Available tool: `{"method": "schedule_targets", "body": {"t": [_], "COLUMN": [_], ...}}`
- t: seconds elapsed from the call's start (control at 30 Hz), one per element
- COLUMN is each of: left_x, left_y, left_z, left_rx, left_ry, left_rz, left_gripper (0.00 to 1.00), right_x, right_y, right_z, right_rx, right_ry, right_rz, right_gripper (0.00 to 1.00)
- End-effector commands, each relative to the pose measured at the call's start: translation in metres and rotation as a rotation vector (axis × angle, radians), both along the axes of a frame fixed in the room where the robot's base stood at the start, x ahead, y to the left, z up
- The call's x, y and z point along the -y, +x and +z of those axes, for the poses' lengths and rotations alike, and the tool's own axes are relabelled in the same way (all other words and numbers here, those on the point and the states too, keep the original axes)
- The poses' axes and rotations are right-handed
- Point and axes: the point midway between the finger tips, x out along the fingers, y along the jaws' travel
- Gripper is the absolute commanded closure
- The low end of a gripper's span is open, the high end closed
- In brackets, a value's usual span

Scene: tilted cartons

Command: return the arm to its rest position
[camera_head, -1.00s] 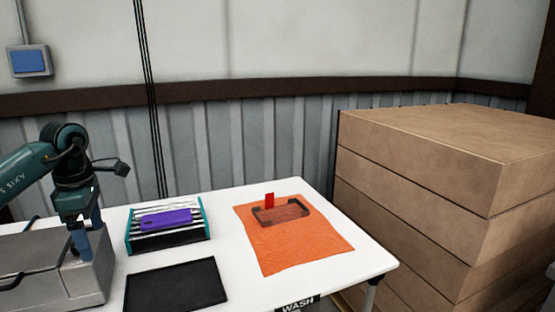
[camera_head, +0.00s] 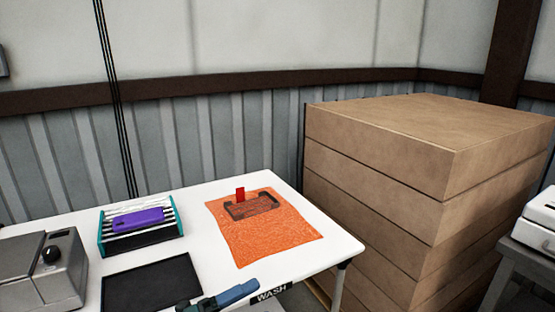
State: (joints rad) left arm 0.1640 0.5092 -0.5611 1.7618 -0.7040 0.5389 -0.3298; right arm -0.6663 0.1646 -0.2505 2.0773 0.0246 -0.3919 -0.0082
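A blue gripper (camera_head: 250,287), which looks like my left one, shows low in the head view at the front edge of the white table (camera_head: 195,195). Its hand is cut off by the bottom of the picture. It is seen from the side, so I cannot tell whether its fingers are apart, and I see nothing held in it. My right gripper is not in view.
A striped rack with teal ends (camera_head: 102,240) bears a purple block (camera_head: 138,219). A black tray (camera_head: 150,284), an orange cloth (camera_head: 265,240) with a dark open frame (camera_head: 252,207) and a red piece (camera_head: 240,194), and a grey machine (camera_head: 40,270) share the table. Stacked cartons (camera_head: 400,170) stand right.

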Motion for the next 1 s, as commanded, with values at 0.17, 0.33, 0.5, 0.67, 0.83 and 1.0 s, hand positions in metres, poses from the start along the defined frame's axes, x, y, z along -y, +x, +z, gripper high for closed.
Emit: {"method": "schedule_targets", "body": {"t": [0.17, 0.33, 0.5, 0.67, 0.83, 1.0], "left_x": [-0.032, -0.071, -0.09, -0.094, -0.095, -0.095], "left_y": [-0.014, -0.061, -0.121, -0.148, -0.15, -0.15], "left_z": [-0.046, -0.121, -0.175, -0.192, -0.194, -0.194], "left_rx": [-0.565, -1.105, -1.475, -1.61, -1.623, -1.621], "left_ry": [-0.386, -0.681, -0.858, -0.918, -0.923, -0.921], "left_rz": [0.313, 0.605, 0.803, 0.876, 0.883, 0.882], "left_gripper": [0.12, 0.12, 0.12, 0.12, 0.12, 0.22], "right_x": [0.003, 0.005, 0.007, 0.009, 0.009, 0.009], "right_y": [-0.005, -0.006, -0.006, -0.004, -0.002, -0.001], "right_z": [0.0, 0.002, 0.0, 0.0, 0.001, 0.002], "right_rx": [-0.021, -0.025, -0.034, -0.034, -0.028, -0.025], "right_ry": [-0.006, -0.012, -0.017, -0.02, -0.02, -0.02], "right_rz": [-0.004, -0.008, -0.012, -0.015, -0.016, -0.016], "right_gripper": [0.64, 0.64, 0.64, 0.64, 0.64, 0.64]}}
